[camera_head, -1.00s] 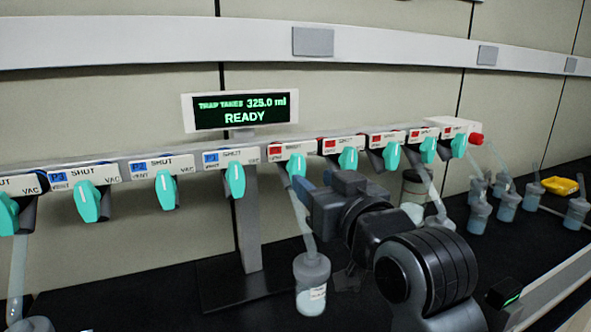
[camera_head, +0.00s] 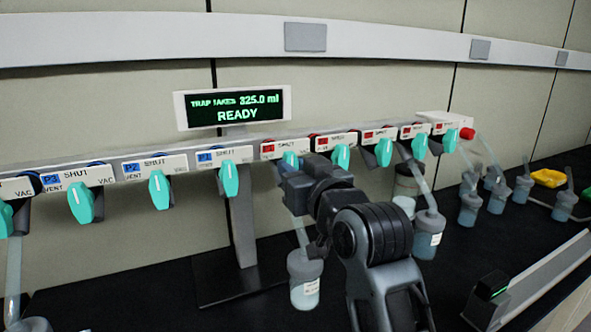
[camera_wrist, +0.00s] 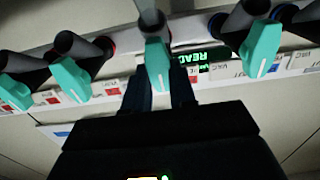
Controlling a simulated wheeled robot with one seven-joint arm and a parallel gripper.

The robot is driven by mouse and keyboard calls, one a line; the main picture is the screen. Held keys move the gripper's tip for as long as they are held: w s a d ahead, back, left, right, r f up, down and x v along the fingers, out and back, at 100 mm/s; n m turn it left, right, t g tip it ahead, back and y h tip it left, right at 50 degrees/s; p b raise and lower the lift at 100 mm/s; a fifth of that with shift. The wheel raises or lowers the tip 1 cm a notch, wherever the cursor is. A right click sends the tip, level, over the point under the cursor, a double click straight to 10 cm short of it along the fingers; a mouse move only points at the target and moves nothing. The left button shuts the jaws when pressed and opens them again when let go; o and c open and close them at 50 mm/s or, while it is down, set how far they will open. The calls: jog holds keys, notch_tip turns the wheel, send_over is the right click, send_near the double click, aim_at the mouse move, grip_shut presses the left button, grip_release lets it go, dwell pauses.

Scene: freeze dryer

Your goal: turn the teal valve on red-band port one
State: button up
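A teal valve (camera_head: 290,159) sits on the red-marked port closest to the blue-marked ones. Its label reads SHUT, but its number is too small to read. My gripper (camera_head: 291,180) is just in front of and below this valve and partly covers it. In the upside-down wrist view, the same teal valve (camera_wrist: 157,62) lies between the tips of my two dark fingers (camera_wrist: 160,85). The fingers are apart, one on each side of the handle's end. I cannot make out firm contact. A flask (camera_head: 305,280) hangs on a tube below this port.
Neighbouring teal valves stand close on both sides, a blue-port one (camera_head: 230,178) left and a red-port one (camera_head: 341,156) right. The display (camera_head: 234,107) reads READY. More flasks (camera_head: 428,235) hang right, and a yellow tray (camera_head: 548,178) lies on the dark bench.

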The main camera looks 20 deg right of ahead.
grip_shut()
jog(key=shift+m, duration=0.3)
jog(key=m+b, duration=0.1)
jog(key=m, duration=0.4)
jog(key=shift+d, duration=0.1)
jog(key=m+b, duration=0.1)
jog(key=m, duration=0.5)
jog(key=shift+d, duration=0.1)
jog(key=shift+m+b, duration=0.3)
jog(key=shift+o, duration=2.2)
grip_release()
jog(key=shift+s+f, duration=0.1)
jog(key=shift+s, duration=0.05)
